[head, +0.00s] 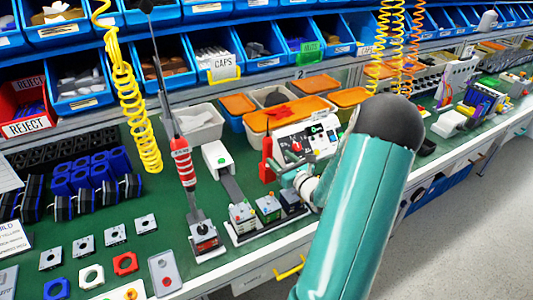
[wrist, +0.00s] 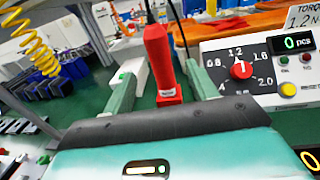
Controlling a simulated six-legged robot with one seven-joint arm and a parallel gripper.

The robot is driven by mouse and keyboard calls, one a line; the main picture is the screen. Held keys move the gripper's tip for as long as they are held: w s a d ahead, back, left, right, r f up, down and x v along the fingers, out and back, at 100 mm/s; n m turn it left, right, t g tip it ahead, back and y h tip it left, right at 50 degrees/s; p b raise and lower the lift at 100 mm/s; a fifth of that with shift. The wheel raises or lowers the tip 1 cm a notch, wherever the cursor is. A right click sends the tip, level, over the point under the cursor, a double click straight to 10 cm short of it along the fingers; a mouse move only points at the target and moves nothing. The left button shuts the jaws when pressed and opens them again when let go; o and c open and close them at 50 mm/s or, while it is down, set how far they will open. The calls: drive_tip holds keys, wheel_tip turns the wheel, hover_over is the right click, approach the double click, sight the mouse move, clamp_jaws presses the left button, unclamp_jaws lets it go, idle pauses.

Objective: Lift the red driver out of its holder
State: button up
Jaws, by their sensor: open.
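The red driver (wrist: 157,48) stands upright in the middle of the wrist view. A wider red block (wrist: 169,98) at its base looks like its holder. The driver also shows in the head view (head: 267,155), left of the white control box. My gripper (wrist: 160,88) is open, with one teal finger on each side of the driver. No contact between fingers and driver can be made out. In the head view my gripper (head: 284,175) is at the driver's lower right, and my arm hides part of the area beside it.
The white control box (head: 305,142) with a red rotary knob (wrist: 241,70) stands close on the right. Orange-lidded bins (head: 300,112) are behind. A red-striped hanging tool (head: 182,160) and a yellow coiled hose (head: 130,95) are left. Small fixtures (head: 268,207) stand in front.

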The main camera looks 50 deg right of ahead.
sight(270, 150)
drive_tip(key=x, duration=0.8)
drive_tip(key=shift+w+f, duration=0.1)
drive_tip(key=shift+w, duration=0.05)
drive_tip(key=shift+c, duration=0.2)
clamp_jaws()
wheel_tip(270, 150, up, 10)
drive_tip(key=shift+r, duration=0.1)
idle(0.3)
drive_tip(key=c, duration=0.8)
unclamp_jaws()
clamp_jaws()
